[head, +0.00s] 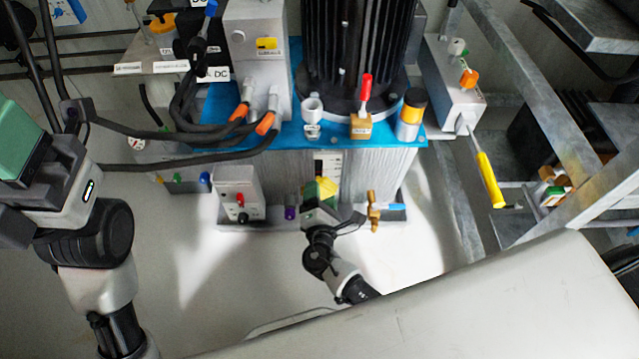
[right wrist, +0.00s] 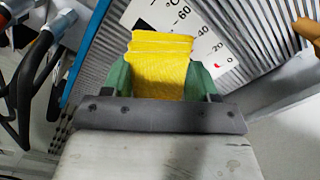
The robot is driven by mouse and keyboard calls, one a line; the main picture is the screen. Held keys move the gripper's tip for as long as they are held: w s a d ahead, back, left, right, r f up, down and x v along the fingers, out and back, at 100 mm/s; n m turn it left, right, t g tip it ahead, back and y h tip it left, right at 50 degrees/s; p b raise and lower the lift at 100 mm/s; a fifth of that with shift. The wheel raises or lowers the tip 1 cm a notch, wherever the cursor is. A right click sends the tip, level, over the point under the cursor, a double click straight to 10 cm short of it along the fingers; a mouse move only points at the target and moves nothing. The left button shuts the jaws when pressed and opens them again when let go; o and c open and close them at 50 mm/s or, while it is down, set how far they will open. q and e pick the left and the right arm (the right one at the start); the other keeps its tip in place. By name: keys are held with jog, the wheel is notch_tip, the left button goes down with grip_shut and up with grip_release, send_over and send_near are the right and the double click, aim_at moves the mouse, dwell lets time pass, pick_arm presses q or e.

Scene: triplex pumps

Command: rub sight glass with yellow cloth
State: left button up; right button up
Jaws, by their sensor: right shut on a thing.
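My right gripper (head: 320,203) is in front of the ribbed grey tank (head: 377,172), at the tank's front face. It is shut on a folded yellow cloth (head: 325,187). In the right wrist view the cloth (right wrist: 160,62) sits between the green fingers of the gripper (right wrist: 161,80). A white scale plate (head: 328,163) with marks and numbers stands just beyond the cloth. The scale (right wrist: 178,28) also shows in the right wrist view, partly hidden by the cloth. I cannot make out the sight glass itself, nor whether the cloth touches it.
A white box with a red knob (head: 239,194) is left of the right gripper. A brass valve (head: 374,208) with a blue handle is close on its right. Black hoses (head: 190,140) run at the left. A yellow lever (head: 490,180) sticks out at the right.

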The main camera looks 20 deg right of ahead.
jog(key=shift+s, duration=0.4)
jog(key=shift+v, duration=1.5)
